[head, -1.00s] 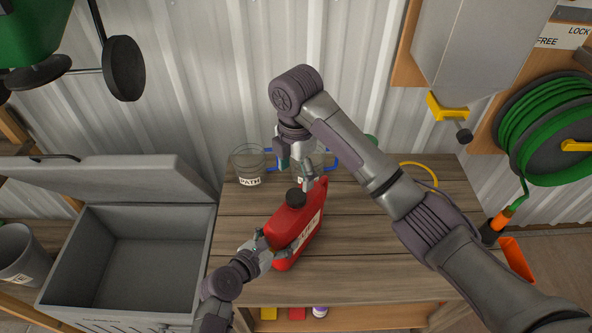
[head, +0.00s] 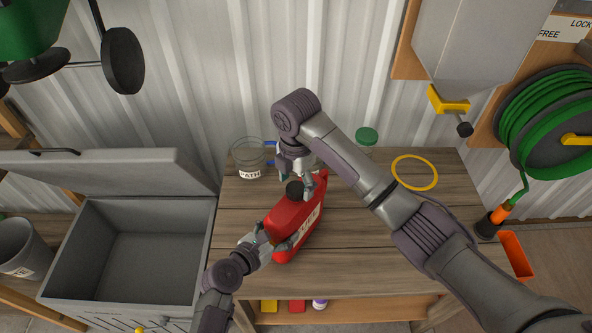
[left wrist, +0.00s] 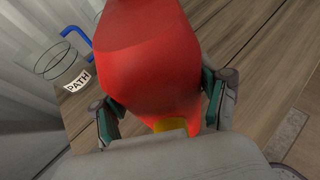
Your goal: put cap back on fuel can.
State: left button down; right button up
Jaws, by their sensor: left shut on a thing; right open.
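The red fuel can (head: 303,226) is on the wooden workbench, tilted in the picture. Its black cap (head: 294,189) is at the can's upper left end; I cannot tell whether it is fully seated. My left gripper (head: 276,246) is shut on the can's lower end. In the left wrist view its fingers (left wrist: 160,108) press both sides of the red can (left wrist: 150,55), with a small yellow patch beneath. My right gripper (head: 296,182) is open just above the cap, with a finger on either side of it. Whether they touch it is unclear.
Behind the can stand a clear jar labelled PATH (head: 249,160) and a green-lidded jar (head: 367,137). A yellow ring (head: 434,180) lies at the right of the workbench (head: 370,265). An open grey chest (head: 125,255) is at left. The bench's front right is clear.

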pick_arm(q)
jog(key=shift+s+f, duration=0.15)
jog(key=shift+f, duration=0.2)
pick_arm(e)
jog(key=shift+f, duration=0.9)
jog(key=c, duration=1.2)
jog(key=m, duration=0.5)
jog(key=shift+a+m, duration=0.1)
jog(key=shift+m, duration=0.3)
jog(key=m, duration=1.4)
jog(key=shift+f+m, duration=0.1)
jog(key=shift+m, duration=0.3)
jog(key=m, duration=0.5)
pick_arm(q)
jog(key=shift+a, duration=0.1)
